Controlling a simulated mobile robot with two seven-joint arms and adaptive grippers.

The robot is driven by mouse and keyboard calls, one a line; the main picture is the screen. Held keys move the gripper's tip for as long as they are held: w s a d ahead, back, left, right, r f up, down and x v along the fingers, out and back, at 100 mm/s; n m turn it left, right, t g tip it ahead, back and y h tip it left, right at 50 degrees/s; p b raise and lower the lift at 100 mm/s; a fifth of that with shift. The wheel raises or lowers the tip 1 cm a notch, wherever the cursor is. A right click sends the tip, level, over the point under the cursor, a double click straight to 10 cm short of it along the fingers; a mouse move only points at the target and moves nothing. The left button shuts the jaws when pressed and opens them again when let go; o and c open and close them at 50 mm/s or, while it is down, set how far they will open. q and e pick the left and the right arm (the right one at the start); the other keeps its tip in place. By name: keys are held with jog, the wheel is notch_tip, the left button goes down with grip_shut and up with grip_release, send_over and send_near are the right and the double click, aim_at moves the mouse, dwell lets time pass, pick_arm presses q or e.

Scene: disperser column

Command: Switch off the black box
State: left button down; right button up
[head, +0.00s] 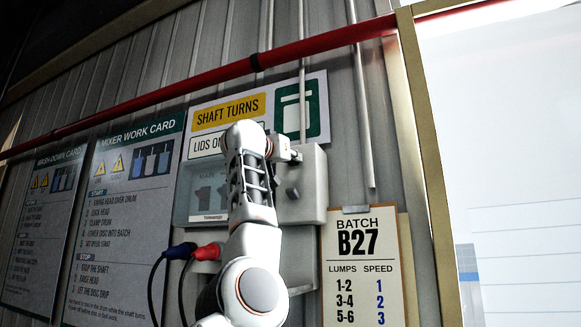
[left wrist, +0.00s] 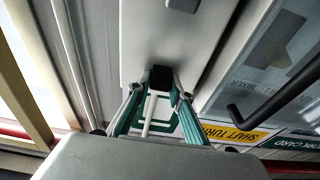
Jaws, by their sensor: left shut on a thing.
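In the left wrist view, the teal fingers of my left gripper (left wrist: 158,98) are shut on a small black box (left wrist: 160,77) at the grey housing's edge. Its switch position cannot be made out. The black box is hardly visible in the head view. My right gripper is not in view.
A dark square knob (head: 292,193) sits lower on the housing. A red pipe (head: 255,62) crosses above. A B27 clipboard (head: 362,265) hangs at right.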

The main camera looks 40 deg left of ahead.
pick_arm(q)
jog(key=f+t+b, duration=0.1)
jog(key=b, duration=0.1)
jog(key=f+t+y+b, duration=0.1)
jog(key=t, duration=0.1)
jog(key=shift+w+f+b, duration=0.1)
jog(key=shift+w+b, duration=0.1)
jog(key=shift+b, duration=0.2)
jog(key=shift+t, duration=0.5)
jog(key=shift+s+t+y, duration=0.1)
jog(key=shift+t+y, duration=0.3)
jog(key=shift+t, duration=0.3)
jog(key=shift+f+t+p, duration=0.1)
jog(key=shift+t+p, duration=0.5)
jog(key=shift+t, duration=0.1)
jog(key=shift+y, duration=0.3)
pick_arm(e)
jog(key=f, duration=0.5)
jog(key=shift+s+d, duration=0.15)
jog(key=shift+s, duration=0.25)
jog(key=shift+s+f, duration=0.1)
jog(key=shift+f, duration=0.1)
pick_arm(q)
jog(key=c, duration=1.8)
grip_release()
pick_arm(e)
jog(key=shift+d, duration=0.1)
